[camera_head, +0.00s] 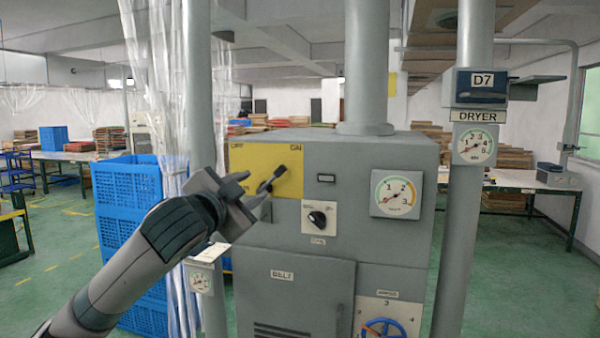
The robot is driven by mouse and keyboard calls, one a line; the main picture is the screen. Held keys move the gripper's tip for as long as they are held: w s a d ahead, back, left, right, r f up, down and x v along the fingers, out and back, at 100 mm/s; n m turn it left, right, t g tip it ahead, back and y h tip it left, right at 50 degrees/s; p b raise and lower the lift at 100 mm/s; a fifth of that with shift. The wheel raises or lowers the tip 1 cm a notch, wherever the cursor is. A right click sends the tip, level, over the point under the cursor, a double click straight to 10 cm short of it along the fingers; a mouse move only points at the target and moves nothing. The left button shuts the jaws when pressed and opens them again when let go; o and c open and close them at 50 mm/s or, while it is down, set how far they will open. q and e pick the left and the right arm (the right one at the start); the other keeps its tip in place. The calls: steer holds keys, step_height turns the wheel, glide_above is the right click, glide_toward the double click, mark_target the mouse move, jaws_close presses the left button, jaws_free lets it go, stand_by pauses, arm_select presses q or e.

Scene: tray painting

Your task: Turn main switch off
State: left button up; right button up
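The main switch is a black lever (279,173) on a yellow plate (265,160) on the grey machine cabinet. The plate is marked OFF at its upper left and ON at its upper right. The lever slants, with its knob end up and to the right, towards the ON side. My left gripper (250,190) is in front of the plate's lower left, just left of the lever. Its fingers look apart with nothing held between them. Whether a finger touches the lever cannot be told. The gripper hides the plate's lower left corner. My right gripper is not in view.
Below the plate is a small rotary knob (317,218); a dial gauge (396,194) is to its right. A blue handwheel (384,328) sits low on the cabinet. A pipe (201,95), a clear plastic curtain (157,70) and blue crates (127,200) stand left.

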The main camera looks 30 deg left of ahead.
arm_select(q)
steer(key=shift+a, duration=0.3)
steer(key=shift+w+d, duration=0.1)
steer(key=p, duration=0.6)
glide_toward(279, 171)
steer(key=x, duration=0.7)
steer(key=shift+w+r, duration=0.1)
steer(key=shift+w, duration=0.1)
steer(key=shift+p+x, duration=0.35)
steer(key=shift+x, duration=0.45)
jaws_close()
